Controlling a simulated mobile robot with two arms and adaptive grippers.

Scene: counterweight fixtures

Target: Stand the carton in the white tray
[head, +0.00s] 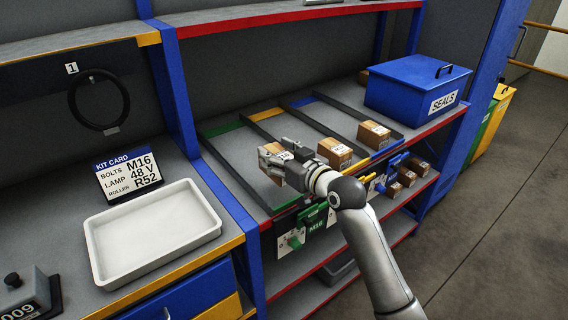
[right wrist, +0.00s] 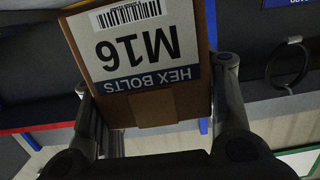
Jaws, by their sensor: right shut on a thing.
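My right gripper (head: 284,168) is shut on a brown carton (head: 273,149) at the left lane of the shelf in the head view. In the right wrist view the carton (right wrist: 150,60) sits between the two fingers, and its label reads HEX BOLTS M16, upside down. In the head view the gripper hides part of the carton, and I cannot tell whether it touches the shelf. The white tray (head: 203,194) lies empty on the bench to the left, with a blue post between it and the carton. My left gripper is not in view.
A kit card (head: 127,176) reading M16, 48 V, R52 stands behind the tray. Two more cartons stand in the lanes to the right, one here (head: 373,134). A blue SEALS box (head: 415,88) is at the right. A black ring (head: 98,100) hangs behind the bench.

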